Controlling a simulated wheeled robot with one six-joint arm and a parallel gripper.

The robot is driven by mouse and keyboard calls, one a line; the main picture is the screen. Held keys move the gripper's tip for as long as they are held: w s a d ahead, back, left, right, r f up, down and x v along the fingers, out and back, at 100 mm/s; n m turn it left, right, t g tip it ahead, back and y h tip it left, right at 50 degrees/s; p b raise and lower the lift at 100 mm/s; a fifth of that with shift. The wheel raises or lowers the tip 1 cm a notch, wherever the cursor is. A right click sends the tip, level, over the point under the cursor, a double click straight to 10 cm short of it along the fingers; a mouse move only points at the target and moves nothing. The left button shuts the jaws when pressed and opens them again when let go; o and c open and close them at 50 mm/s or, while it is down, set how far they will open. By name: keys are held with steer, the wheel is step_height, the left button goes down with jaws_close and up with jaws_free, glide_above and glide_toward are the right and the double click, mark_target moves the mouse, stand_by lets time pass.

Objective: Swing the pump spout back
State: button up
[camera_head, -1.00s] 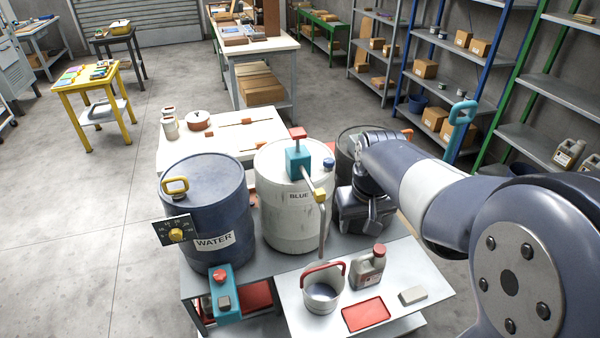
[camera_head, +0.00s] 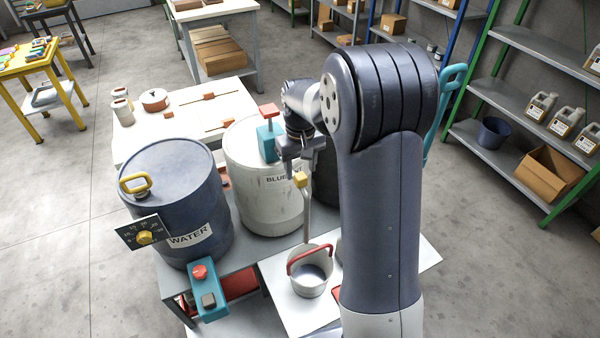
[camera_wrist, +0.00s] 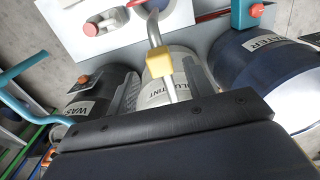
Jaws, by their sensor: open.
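The pump's teal body (camera_head: 268,143) with a red top stands on the white BLUE TINT drum (camera_head: 262,195). Its pale spout (camera_head: 307,212) carries a yellow block (camera_head: 300,179) and points to the front, its lower end near the bucket (camera_head: 310,275). The wrist view shows the yellow block (camera_wrist: 159,63) and spout (camera_wrist: 154,30) near its middle. My gripper (camera_head: 298,160) is open just behind the yellow block. In the wrist view, its grey fingers appear either side of the spout; contact cannot be told. My arm hides part of the dark drum.
The blue WATER drum (camera_head: 175,200) stands left, with a dial (camera_head: 144,236) and yellow handle. A teal box (camera_head: 209,290) with a red button is at the front. A white table (camera_head: 190,122) stands behind the drums.

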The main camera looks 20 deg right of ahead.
mark_target(301, 175)
steer(key=shift+f, duration=1.8)
jaws_close()
